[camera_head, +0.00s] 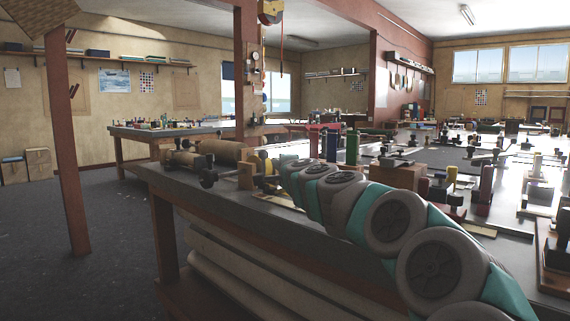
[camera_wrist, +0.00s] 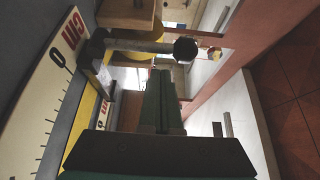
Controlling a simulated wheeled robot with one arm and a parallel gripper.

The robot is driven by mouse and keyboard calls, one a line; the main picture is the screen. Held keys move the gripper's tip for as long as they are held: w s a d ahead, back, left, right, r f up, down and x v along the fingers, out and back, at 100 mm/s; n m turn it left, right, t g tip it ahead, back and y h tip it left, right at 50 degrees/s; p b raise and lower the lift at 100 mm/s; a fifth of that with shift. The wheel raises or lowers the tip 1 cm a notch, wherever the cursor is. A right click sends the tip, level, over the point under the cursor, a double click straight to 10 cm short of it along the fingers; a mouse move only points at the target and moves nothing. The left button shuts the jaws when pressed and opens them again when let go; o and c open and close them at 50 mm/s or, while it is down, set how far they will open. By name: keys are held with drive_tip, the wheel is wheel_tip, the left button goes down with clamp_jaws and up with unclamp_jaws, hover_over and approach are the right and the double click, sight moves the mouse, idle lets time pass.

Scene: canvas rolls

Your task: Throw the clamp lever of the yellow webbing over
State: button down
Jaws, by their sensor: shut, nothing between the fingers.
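In the wrist view my gripper (camera_wrist: 161,78) is shut and empty, its dark green fingers together. A clamp lever, a grey rod (camera_wrist: 140,45) with a black ball knob (camera_wrist: 185,50), lies across the picture just beyond the fingertips. I see no clear contact between them. Yellow webbing (camera_wrist: 75,135) runs beside a white cm scale (camera_wrist: 45,105), and a yellow roll (camera_wrist: 128,50) shows behind the lever. In the head view the yellow roll (camera_head: 268,168) sits on the bench by a wooden block (camera_head: 247,176). My arm hides the gripper there.
The bench (camera_head: 215,195) carries canvas rolls (camera_head: 187,160) to the left of the yellow roll. Green and blue upright blocks (camera_head: 352,148) stand behind my arm, and several clamps crowd the bench top at right. A red-brown post (camera_head: 72,150) stands at left over open floor.

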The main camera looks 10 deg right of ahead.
drive_tip(key=shift+s+a, duration=0.4)
drive_tip(key=shift+a, duration=0.4)
drive_tip(key=shift+a+f+b, duration=0.1)
drive_tip(key=shift+b, duration=0.25)
drive_tip(key=shift+b, duration=0.35)
drive_tip(key=shift+s, duration=0.1)
